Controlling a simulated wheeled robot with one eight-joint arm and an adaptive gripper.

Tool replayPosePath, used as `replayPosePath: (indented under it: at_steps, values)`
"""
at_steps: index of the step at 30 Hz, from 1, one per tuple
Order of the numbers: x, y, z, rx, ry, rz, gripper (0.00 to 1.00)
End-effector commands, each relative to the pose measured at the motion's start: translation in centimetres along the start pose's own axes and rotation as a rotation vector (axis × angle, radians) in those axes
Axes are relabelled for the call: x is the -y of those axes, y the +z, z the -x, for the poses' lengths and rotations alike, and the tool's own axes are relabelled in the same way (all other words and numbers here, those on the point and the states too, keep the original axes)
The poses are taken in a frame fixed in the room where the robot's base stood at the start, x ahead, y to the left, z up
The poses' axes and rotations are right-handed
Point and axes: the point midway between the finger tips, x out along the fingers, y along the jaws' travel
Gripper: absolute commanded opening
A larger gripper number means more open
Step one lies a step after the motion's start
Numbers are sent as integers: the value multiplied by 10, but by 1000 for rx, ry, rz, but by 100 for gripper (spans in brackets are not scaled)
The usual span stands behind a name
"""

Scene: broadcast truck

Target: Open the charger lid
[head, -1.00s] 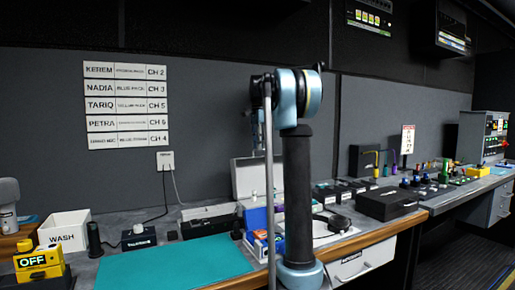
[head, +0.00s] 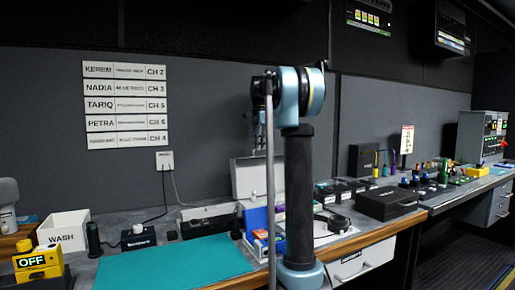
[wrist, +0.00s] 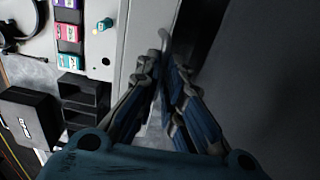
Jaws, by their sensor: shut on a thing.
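The charger lid (head: 246,178) is a pale grey panel behind my arm in the head view. It stands raised, close to upright, and my arm covers its right part. In the wrist view my gripper (wrist: 165,72) has its blue-grey fingers close together on a thin pale edge of the lid (wrist: 165,40). Left of the fingers is a pale grey panel (wrist: 126,38) with a green button (wrist: 104,24), apparently the charger body.
Black boxes (wrist: 82,90) and a black case (wrist: 27,118) lie left in the wrist view; the case (head: 387,204) is on the bench right of my arm. A teal mat (head: 175,262) lies bare in front. A white WASH bin (head: 64,229) stands left.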

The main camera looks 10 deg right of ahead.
Motion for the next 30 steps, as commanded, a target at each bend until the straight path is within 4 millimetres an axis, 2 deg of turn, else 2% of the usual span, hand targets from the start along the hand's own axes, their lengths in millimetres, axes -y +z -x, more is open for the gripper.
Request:
replayPosePath:
  at_steps: [21, 30]
  values:
    - [-58, 0, 13, 1, -245, -1, 0]
    - [-71, 1, 14, 0, -308, 0, 0]
